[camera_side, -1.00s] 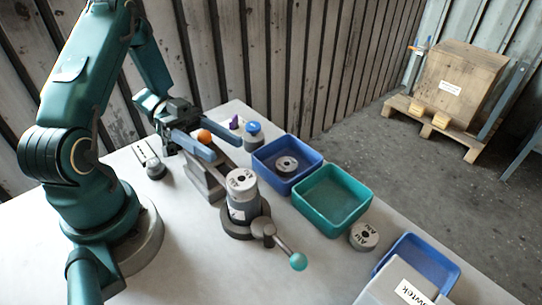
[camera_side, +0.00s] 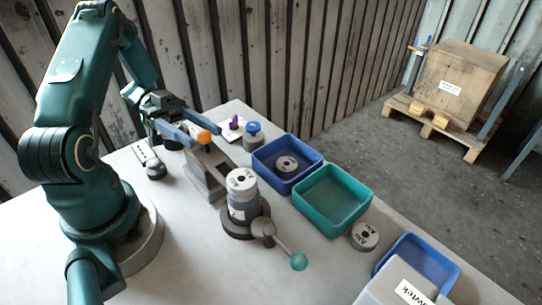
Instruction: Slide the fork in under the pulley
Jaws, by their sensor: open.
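The pulley (camera_side: 242,180) is a silver disc with dark lettering and a centre hole. It sits on top of the dark cylindrical housing (camera_side: 243,207). The fork (camera_side: 222,158) appears as a thin flat grey piece on a grey block (camera_side: 204,178) just behind and left of the housing, pointing towards the pulley. Whether its tip lies under the pulley is too small to tell. An orange knob (camera_side: 204,137) stands at its far end. My gripper (camera_side: 208,133) is open, with its two blue-grey fingers near the knob, one on either side in the picture. Contact cannot be told.
A ball-ended lever (camera_side: 298,262) sticks out in front of the housing. A blue bin (camera_side: 262,165) holding a disc and a teal bin (camera_side: 325,222) stand to the right. Another disc (camera_side: 364,237) lies on the table.

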